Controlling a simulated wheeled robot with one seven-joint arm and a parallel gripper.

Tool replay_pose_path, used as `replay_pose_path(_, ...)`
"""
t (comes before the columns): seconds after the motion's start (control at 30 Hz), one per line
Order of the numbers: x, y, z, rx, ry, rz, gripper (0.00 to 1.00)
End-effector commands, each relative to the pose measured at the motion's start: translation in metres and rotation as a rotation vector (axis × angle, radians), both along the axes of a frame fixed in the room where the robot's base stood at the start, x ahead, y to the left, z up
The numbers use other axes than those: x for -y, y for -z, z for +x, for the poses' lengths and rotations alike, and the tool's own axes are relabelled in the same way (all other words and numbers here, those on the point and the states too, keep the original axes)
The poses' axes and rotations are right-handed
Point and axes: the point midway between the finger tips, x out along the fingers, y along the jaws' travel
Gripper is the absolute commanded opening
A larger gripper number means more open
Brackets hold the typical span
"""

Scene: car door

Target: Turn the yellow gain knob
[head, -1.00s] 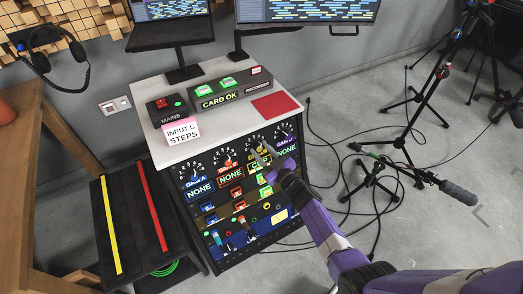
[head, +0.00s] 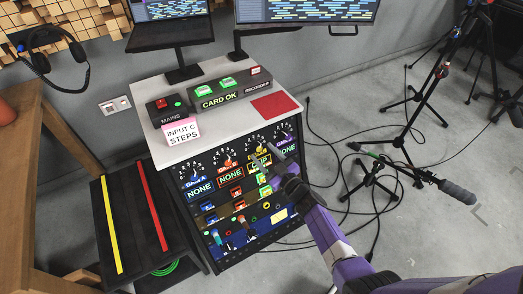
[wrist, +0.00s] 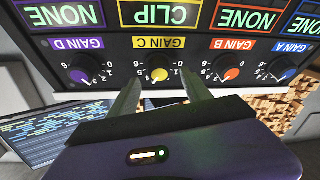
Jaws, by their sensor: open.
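The yellow gain knob (wrist: 160,75) sits under the GAIN C label on the panel, which appears upside down in the wrist view. In the head view it is small on the console front (head: 253,148). My gripper (wrist: 161,79) is open, with one fingertip on each side of the knob in the wrist picture. I cannot tell whether the fingertips reach around it or stop short. In the head view my gripper (head: 278,151) appears right of the knob. The GAIN C display (wrist: 160,13) reads CLIP in yellow-green. The knob's exact pointer setting is unclear.
The red GAIN B knob (wrist: 225,73) and purple GAIN D knob (wrist: 84,75) flank the yellow one closely. The blue GAIN A knob (wrist: 283,70) is beyond red. Mic stands and cables occupy the right floor.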

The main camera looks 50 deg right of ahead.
Motion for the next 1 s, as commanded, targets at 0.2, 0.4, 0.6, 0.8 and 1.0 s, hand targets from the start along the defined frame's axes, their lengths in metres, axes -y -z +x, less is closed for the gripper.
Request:
replay_pose_path(0.2,-0.007,-0.001,-0.036,-0.002,0.001,0.000,0.57)
replay_pose_path(0.4,-0.010,-0.001,-0.052,0.000,-0.001,0.000,0.57)
replay_pose_path(0.6,-0.011,0.000,-0.054,0.000,-0.001,0.000,0.57)
replay_pose_path(0.8,-0.011,0.000,-0.054,0.000,0.000,0.000,0.57)
replay_pose_path(1.0,-0.011,0.000,-0.054,0.000,0.000,-0.001,0.57)
